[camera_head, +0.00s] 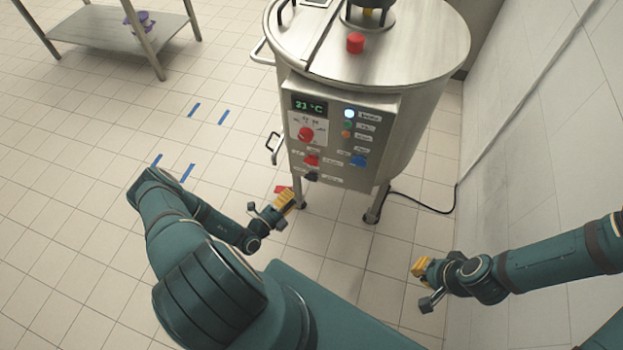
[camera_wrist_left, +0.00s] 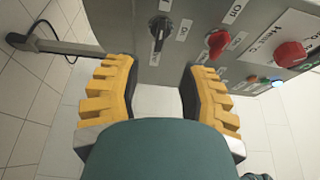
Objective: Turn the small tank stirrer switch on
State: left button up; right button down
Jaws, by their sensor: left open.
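The steel tank (camera_head: 420,60) carries a grey control panel (camera_head: 345,105). Low on the panel sit a black switch (camera_head: 311,176), a red switch (camera_head: 311,160) and a blue switch (camera_head: 358,160). Their labels are too small to tell which one is the stirrer's. The left wrist view shows the black switch (camera_wrist_left: 160,32) and the red switch (camera_wrist_left: 217,42) with ON/OFF style labels. My left gripper (camera_head: 287,200) is open and empty, below and left of the panel's lower edge; its yellow fingers (camera_wrist_left: 160,85) are apart from both switches. My right gripper (camera_head: 418,268) is low at the right; its jaws are unclear.
A red dial (camera_head: 306,133), a green temperature display (camera_head: 309,105) and several indicator lights are higher on the panel. A red button (camera_head: 355,43) is on the tank lid. A tank leg (camera_head: 300,192) stands near my left gripper.

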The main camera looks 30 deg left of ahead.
aim_at(309, 180)
pick_arm(q)
jog(key=w, duration=0.3)
jog(key=w+d+b, duration=0.1)
jog(key=w, duration=0.6)
jog(key=shift+w+d, duration=0.2)
jog(key=shift+d, duration=0.15)
grip_shut()
